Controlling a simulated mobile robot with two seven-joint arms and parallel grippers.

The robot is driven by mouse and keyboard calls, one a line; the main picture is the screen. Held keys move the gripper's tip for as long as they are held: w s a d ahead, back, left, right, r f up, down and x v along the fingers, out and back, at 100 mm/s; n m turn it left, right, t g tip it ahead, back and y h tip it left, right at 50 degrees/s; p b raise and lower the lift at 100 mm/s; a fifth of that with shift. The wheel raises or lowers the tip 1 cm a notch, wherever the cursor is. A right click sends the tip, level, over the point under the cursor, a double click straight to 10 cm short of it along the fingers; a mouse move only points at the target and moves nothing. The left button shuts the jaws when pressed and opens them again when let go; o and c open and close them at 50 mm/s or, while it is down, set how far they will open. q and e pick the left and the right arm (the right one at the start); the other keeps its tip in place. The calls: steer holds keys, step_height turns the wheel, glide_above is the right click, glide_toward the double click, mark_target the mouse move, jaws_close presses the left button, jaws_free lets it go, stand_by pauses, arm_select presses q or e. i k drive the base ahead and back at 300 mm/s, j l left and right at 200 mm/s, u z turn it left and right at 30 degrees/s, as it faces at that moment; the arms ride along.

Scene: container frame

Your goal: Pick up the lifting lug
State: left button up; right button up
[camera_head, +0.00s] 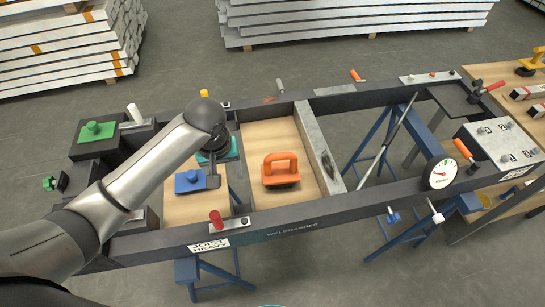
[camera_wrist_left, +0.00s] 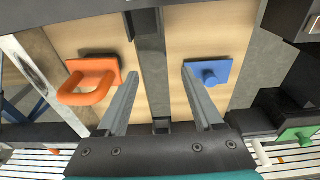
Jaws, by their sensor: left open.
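The lifting lug (camera_head: 281,169) looks to be the orange loop-shaped piece on a flat plate, lying on the light wooden panel inside the dark frame. It also shows at the left of the left wrist view (camera_wrist_left: 92,80). My left gripper (camera_head: 213,180) is over the frame, left of the orange piece in the head view. In the left wrist view its two fingers (camera_wrist_left: 158,70) are apart with nothing gripped. They point toward a dark crossbar, with the orange piece to their left and a blue knobbed plate (camera_wrist_left: 208,75) to their right. My right gripper is not in view.
The dark frame (camera_head: 300,218) has raised rails and crossbars around the panels. A green knobbed block (camera_head: 96,130) is at the left end, a round gauge (camera_head: 440,173) at the right. Red and orange handled clamps stand along the rails. Blue trestles (camera_head: 375,140) are underneath.

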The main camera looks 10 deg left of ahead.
mark_target(284, 175)
steer(key=i+j, duration=0.2)
steer(key=k+l+u, duration=0.1)
steer(key=l+u, duration=0.2)
steer(key=l, duration=1.3)
